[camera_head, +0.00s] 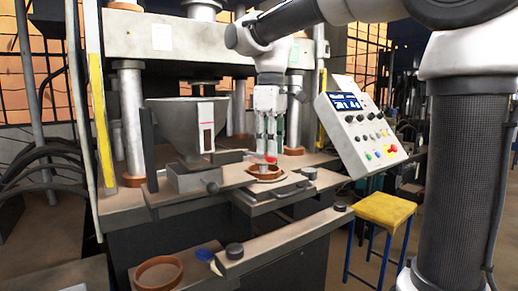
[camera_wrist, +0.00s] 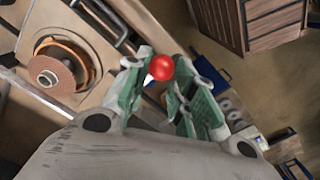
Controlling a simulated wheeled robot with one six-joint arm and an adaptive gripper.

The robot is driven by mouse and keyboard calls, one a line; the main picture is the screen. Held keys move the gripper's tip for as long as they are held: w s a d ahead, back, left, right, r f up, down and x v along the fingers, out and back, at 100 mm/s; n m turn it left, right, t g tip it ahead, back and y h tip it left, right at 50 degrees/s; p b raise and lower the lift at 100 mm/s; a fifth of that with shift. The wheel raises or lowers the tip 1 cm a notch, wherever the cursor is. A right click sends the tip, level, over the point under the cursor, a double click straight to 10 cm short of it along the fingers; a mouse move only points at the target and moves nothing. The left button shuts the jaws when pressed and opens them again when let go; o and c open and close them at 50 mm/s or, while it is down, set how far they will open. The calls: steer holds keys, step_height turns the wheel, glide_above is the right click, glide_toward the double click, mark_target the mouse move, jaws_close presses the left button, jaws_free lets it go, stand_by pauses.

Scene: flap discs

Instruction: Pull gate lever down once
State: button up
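My gripper (camera_head: 266,150) points down over the press table, with its fingertips just above a round disc seat. In the wrist view my gripper (camera_wrist: 163,80) has its green-padded fingers apart, with a gap between them. A red ball (camera_head: 271,158) shows at the fingertips; in the wrist view the red ball (camera_wrist: 161,67) sits between and just beyond the tips. I cannot tell whether it touches them, and no rod below it shows. A grey hopper (camera_head: 185,125) stands to the left. Neither is clearly marked as the gate lever.
A brown disc (camera_wrist: 55,78) lies in its seat on the table left of my fingers in the wrist view. A sloped control panel (camera_head: 362,135) stands close on the right. A steel post (camera_head: 131,120) rises at left.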

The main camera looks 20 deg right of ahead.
steer(key=shift+f, duration=2.7)
steer(key=shift+r, duration=5.1)
